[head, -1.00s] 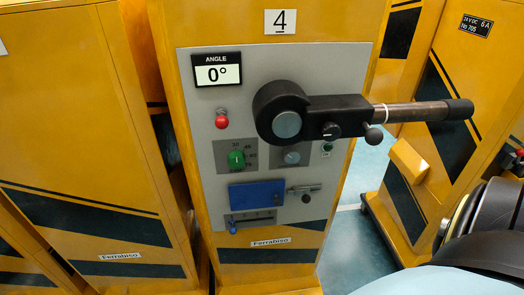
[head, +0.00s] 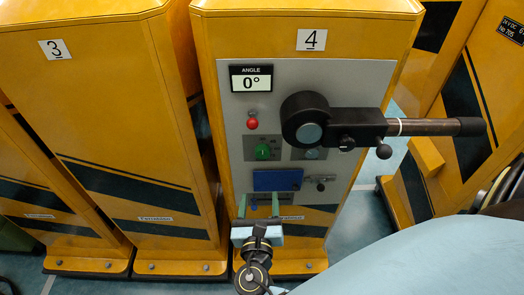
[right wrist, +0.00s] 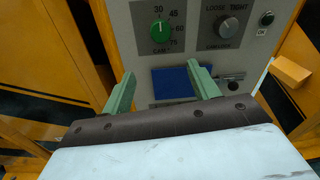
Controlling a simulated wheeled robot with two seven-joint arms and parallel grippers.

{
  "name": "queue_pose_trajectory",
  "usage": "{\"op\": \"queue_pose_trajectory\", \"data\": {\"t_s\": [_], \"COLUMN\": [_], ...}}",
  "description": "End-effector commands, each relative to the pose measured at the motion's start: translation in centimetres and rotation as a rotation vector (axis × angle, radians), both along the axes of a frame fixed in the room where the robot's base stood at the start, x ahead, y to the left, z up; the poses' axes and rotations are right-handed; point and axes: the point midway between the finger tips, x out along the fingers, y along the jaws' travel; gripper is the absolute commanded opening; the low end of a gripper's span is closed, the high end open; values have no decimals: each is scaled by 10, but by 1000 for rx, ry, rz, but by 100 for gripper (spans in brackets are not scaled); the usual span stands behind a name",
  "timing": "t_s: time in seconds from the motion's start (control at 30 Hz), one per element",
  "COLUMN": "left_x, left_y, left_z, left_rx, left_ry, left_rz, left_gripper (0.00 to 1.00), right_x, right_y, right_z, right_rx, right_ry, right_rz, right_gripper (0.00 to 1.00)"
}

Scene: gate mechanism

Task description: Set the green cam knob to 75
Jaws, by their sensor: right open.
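The green cam knob (head: 263,152) sits on the grey panel of machine 4. In the right wrist view the knob (right wrist: 160,31) has a scale around it marked 30, 45, 60 and 75, and its white mark points up towards 30. My right gripper (head: 258,201) is below the knob in the head view, in front of the lower panel. In the right wrist view its two green fingers (right wrist: 163,80) are spread, with nothing between them, and the knob is beyond them. My left gripper is not in view.
A black crank arm (head: 355,128) sticks out to the right above the knob. A red button (head: 252,124) is above left. A blue plate (head: 277,180) lies below the knob. A grey LOOSE/TIGHT knob (right wrist: 228,25) is to its right. The angle display (head: 251,78) reads 0°.

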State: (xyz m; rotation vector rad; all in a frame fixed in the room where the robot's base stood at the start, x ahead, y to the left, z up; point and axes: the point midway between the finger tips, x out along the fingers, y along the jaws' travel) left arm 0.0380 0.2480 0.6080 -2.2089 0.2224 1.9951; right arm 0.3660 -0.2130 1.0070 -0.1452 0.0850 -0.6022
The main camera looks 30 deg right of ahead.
Motion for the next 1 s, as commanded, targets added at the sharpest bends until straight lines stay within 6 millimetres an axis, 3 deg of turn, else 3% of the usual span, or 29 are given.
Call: {"op": "queue_pose_trajectory", "data": {"t_s": [0.1,0.23,0.7,1.0], "left_x": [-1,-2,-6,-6], "left_y": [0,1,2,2], "left_z": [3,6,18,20], "left_rx": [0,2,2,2], "left_ry": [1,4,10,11], "left_rz": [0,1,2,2], "left_gripper": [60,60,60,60], "right_x": [4,18,93,110], "right_y": [-4,-13,-66,-78], "right_z": [15,17,15,14], "right_rx": [-52,-56,-52,-49], "right_ry": [-12,-13,-11,-11], "right_rz": [-9,-11,-8,-8], "right_gripper": [60,60,60,60]}}
